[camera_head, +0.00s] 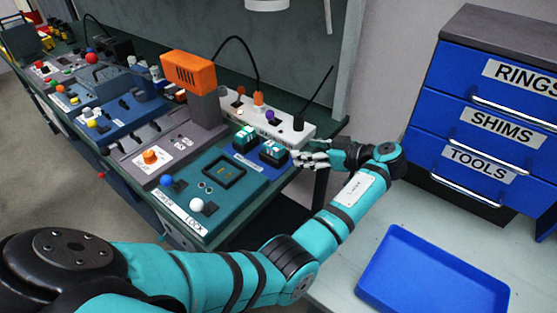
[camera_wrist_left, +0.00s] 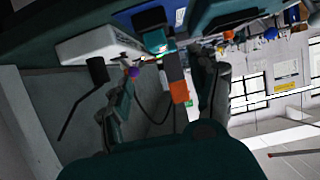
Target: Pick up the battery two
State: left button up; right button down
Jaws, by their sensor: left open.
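One battery (camera_head: 245,138) is at the left, the other (camera_head: 272,152) at the right, nearer my gripper. I cannot read which is battery two. My left gripper (camera_head: 303,160) is open and empty, just right of the right battery, its fingers pointing at it. In the left wrist view my gripper (camera_wrist_left: 165,72) has its fingers spread, with a lit teal-topped block (camera_wrist_left: 154,40) ahead between them. My right gripper is not in view.
A white power strip (camera_head: 265,118) with plugs and cables runs behind the batteries. An orange box (camera_head: 188,72) stands on a grey post to the left. A blue tray (camera_head: 432,275) lies on the pale table. Blue labelled drawers (camera_head: 490,125) stand at the right.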

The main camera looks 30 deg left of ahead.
aim_at(278, 148)
pick_arm(q)
jog(key=p+x, duration=0.1)
jog(key=x, duration=0.4)
jog(key=shift+a, duration=0.25)
jog(key=shift+w+a+f, duration=0.1)
jog(key=shift+a, duration=0.2)
jog(key=shift+a+f+p, duration=0.2)
jog(key=shift+a+p, duration=0.15)
jog(key=p+x, duration=0.1)
jog(key=x, duration=0.2)
jog(key=shift+w+a+f, duration=0.15)
jog(key=shift+a+f, duration=0.15)
jog(key=shift+f, duration=0.05)
jog(key=shift+a+f, duration=0.25)
jog(key=shift+a, duration=0.1)
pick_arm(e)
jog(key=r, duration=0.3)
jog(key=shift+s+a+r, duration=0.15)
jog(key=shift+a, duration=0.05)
pick_arm(q)
jog(key=c, duration=1.1)
grip_shut()
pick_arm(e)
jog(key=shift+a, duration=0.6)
